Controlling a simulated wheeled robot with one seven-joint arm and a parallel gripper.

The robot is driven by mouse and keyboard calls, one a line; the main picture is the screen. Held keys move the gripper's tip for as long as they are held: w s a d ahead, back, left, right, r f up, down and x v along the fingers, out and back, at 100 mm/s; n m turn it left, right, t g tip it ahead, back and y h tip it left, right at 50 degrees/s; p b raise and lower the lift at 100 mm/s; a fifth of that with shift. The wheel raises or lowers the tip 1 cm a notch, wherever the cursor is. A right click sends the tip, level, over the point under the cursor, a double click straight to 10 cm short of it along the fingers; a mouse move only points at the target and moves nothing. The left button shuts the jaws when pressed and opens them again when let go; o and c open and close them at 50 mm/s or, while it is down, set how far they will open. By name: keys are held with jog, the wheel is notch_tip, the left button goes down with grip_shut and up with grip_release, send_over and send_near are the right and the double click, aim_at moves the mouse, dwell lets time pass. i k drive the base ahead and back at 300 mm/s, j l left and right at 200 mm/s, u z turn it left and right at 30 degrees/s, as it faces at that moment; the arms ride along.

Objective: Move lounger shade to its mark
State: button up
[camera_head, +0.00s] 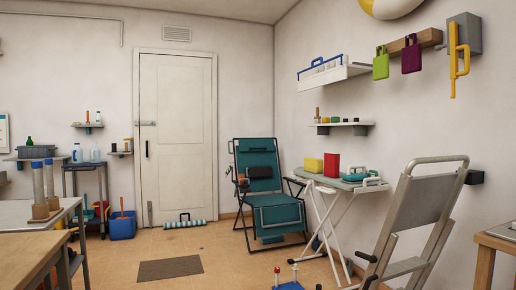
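A teal folding lounger (275,212) with a dark frame stands near the corner, right of the door. Its upright upper panel (255,150) is teal, and a dark cushion (259,171) lies across it. I cannot tell whether this upper panel is the shade or part of the backrest. A small dark and orange item (242,179) sits at the lounger's left side. No mark for the shade can be made out. My gripper does not show in this view.
A white folding table (335,183) with boxes stands right of the lounger. A grey folding chair (422,205) fills the right foreground. Tables (28,252) stand at left. A blue-based item with red and white knobs (288,285) is low in front. Open floor surrounds the brown mat (170,268).

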aim_at(244, 144)
jog(key=i+j+u, duration=0.25)
jog(key=i, duration=0.2)
jog(key=i+u, duration=0.3)
jog(key=i, duration=0.15)
jog(key=i+u, duration=0.25)
jog(key=i, duration=3.25)
jog(key=i+z, duration=0.15)
jog(key=i, duration=1)
jog(key=i+z, duration=0.15)
jog(key=i, duration=0.4)
jog(key=i+j+z, duration=0.1)
jog(key=i, duration=0.45)
jog(key=i+j+z, duration=0.15)
jog(key=i, duration=0.45)
